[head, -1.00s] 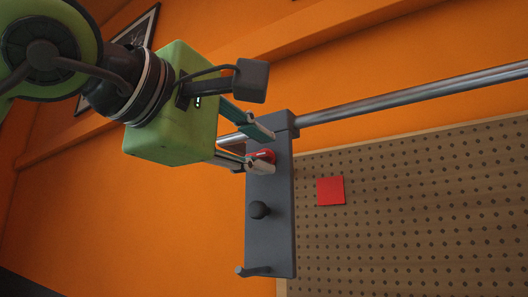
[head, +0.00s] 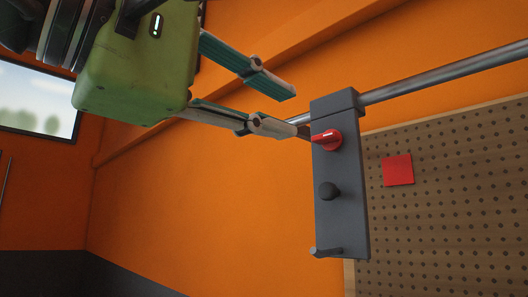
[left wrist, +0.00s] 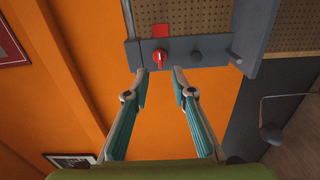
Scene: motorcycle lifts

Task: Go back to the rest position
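My left gripper (head: 295,112) comes in from the upper left in the head view, with a green body and teal-lined fingers. Its fingers are apart with nothing between them. In the left wrist view the gripper (left wrist: 158,72) points at a grey panel (left wrist: 182,50) with a red knob (left wrist: 159,57) just beyond the fingertips. In the head view the panel (head: 341,215) carries the red knob (head: 327,139), a black round knob (head: 328,190) and a short peg (head: 326,251). The lower fingertip appears close to the red knob; contact cannot be told. My right gripper is not in view.
A metal rail (head: 450,70) runs right from the panel's top. A pegboard (head: 460,200) with a red square (head: 397,170) is behind it. The orange wall (head: 220,220) has a ledge. Space below my left gripper looks clear.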

